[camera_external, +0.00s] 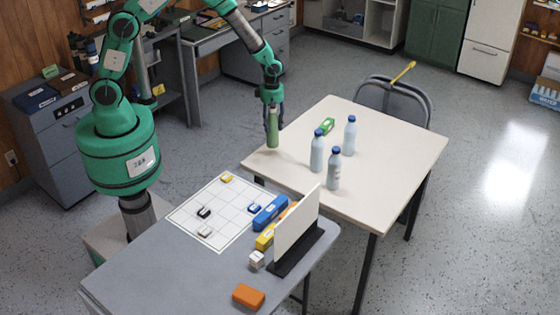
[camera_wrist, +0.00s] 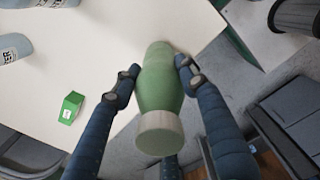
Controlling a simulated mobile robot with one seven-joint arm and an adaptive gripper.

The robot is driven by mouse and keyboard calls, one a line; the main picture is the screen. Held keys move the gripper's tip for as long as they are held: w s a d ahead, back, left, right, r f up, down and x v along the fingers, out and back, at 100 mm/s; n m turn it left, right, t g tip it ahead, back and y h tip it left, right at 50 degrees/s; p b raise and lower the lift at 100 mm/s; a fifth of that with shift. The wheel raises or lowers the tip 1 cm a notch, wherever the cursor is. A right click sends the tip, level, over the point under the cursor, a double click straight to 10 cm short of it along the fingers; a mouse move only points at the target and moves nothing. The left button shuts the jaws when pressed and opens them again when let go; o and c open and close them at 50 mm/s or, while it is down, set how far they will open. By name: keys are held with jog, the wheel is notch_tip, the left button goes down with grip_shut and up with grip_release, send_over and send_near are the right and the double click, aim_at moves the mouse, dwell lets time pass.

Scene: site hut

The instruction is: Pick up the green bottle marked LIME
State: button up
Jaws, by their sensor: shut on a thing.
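The green bottle (camera_external: 272,130) is upright in my gripper (camera_external: 272,102), at the left edge of the cream table (camera_external: 400,150). I cannot tell whether its base touches the tabletop. In the wrist view the green bottle (camera_wrist: 160,85) points its pale cap (camera_wrist: 160,132) toward the camera. The two dark-blue fingers of my gripper (camera_wrist: 157,78) press on it from both sides. No LIME marking is readable in either view.
Pale water bottles (camera_external: 317,150), (camera_external: 349,135), (camera_external: 333,169) stand right of the green bottle. A small green box (camera_external: 326,127) lies behind them. A grey table (camera_external: 140,270) in front holds a grid sheet, coloured blocks and an upright white panel (camera_external: 297,228).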

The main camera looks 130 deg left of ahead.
jog(key=shift+s+d, duration=0.4)
jog(key=shift+d, duration=0.1)
